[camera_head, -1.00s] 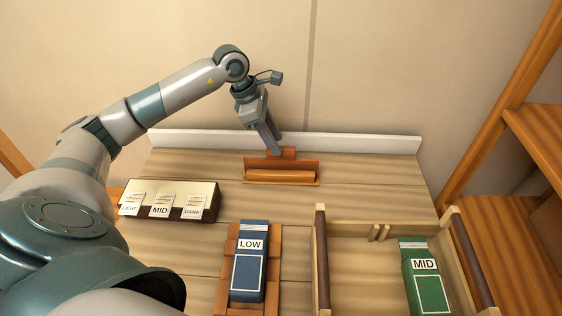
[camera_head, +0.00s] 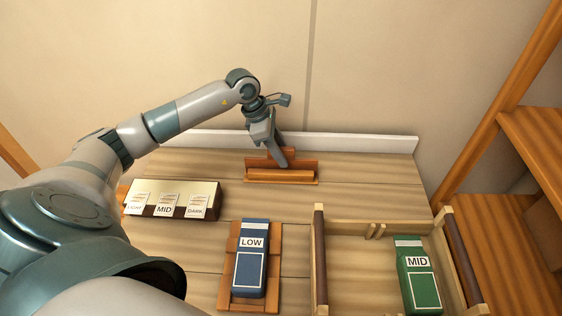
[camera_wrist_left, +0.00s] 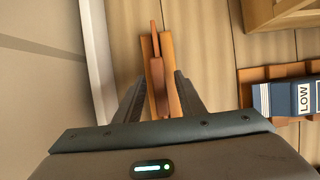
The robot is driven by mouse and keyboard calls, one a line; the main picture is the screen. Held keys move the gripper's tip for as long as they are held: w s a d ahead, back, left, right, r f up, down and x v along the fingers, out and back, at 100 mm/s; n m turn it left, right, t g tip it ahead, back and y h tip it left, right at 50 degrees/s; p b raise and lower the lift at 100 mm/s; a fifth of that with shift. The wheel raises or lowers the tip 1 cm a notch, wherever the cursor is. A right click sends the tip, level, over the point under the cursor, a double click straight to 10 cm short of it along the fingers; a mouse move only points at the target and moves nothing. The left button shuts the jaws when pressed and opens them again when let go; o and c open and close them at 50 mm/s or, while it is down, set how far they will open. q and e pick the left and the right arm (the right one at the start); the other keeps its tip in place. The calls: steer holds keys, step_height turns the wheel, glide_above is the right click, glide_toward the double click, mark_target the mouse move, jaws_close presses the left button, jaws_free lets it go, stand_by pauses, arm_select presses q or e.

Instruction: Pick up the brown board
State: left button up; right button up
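The brown board (camera_head: 303,165) is at the back of the table, in a low orange-brown stand (camera_head: 257,179). In the left wrist view the board (camera_wrist_left: 157,75) shows nearly edge-on, with a narrow tab at its far end, above the lighter stand (camera_wrist_left: 146,55). My left gripper (camera_head: 281,163) reaches down over the board. In the left wrist view its two fingers (camera_wrist_left: 158,88) are open, one on each side of the board, with visible gaps. In the head view the fingers hide the middle of the board. My right gripper is not in view.
A white strip (camera_head: 370,144) edges the table's back. A sample box (camera_head: 178,188) with LIGHT, MID and DARK cards stands at left. In front lie a blue LOW box (camera_head: 250,270) on a brown slatted base, and a wooden tray (camera_head: 350,228) holding a green MID box (camera_head: 419,285).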

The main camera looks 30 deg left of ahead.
arm_select(q)
jaws_close()
steer(key=shift+r, duration=0.1)
steer(key=shift+r+b, duration=0.75)
steer(key=shift+r, duration=0.1)
step_height(320, 180, up, 2)
steer(key=shift+s+d+r+b, duration=0.1)
steer(key=shift+b, duration=0.6)
steer(key=s+d+r+b, duration=0.4)
steer(key=s+d+r, duration=0.2)
steer(key=s, duration=0.3)
steer(key=shift+s+d+r, duration=0.15)
steer(key=shift+d+r, duration=0.15)
steer(key=shift+r, duration=0.2)
